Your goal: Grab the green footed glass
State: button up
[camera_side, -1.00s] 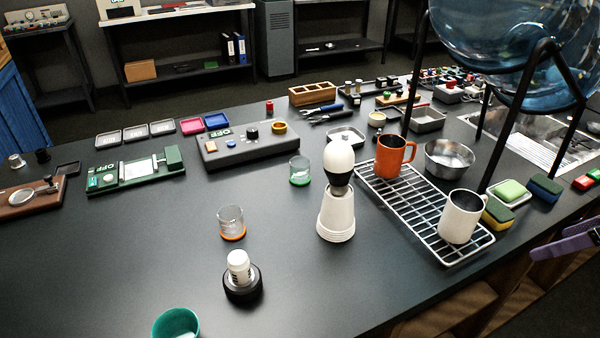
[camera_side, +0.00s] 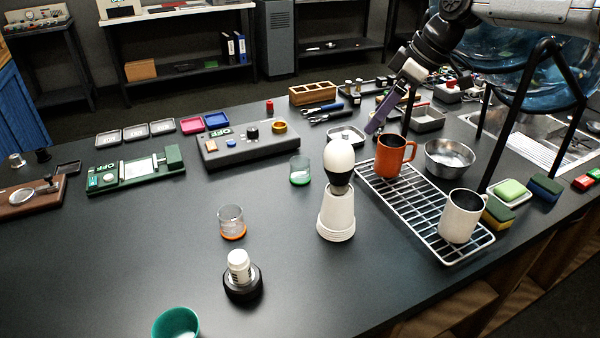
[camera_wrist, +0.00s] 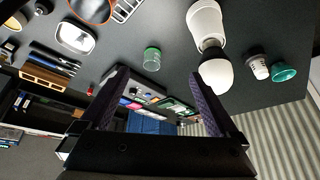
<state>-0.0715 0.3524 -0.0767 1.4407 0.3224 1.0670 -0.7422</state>
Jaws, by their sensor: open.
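The green footed glass (camera_side: 300,171) is a clear tumbler with a green base, standing upright on the dark bench left of the white bulb-topped stand. In the wrist view the green footed glass (camera_wrist: 152,59) shows ahead of and between my fingers, apart from them. My gripper (camera_side: 384,112) is raised above the bench near the orange mug, to the right of the glass. Its purple-grey fingers are spread and empty in the wrist view (camera_wrist: 158,74).
The white stand with its egg-shaped bulb (camera_side: 338,195) is close to the glass. An orange mug (camera_side: 390,160) and a white mug (camera_side: 461,217) sit on a wire rack (camera_side: 400,200). A grey control box (camera_side: 240,148) lies behind. An orange-footed glass (camera_side: 231,222) stands in front.

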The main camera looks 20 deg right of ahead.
jog(key=w+a+f+n+y, duration=0.1)
jog(key=w+a+f+n, duration=0.15)
jog(key=w, duration=0.25)
jog(key=w+a+f+n, duration=0.1)
jog(key=w+a+f, duration=0.1)
jog(key=w+f, duration=0.25)
send_near(300, 165)
jog(key=a+f, duration=0.2)
jog(key=shift+s+a+m+g, duration=0.15)
jog(key=shift+a+m+g, duration=0.1)
jog(key=shift+g, duration=0.05)
jog(key=shift+x, duration=2.95)
jog(key=c, duration=1.5)
jog(key=shift+r, duration=0.1)
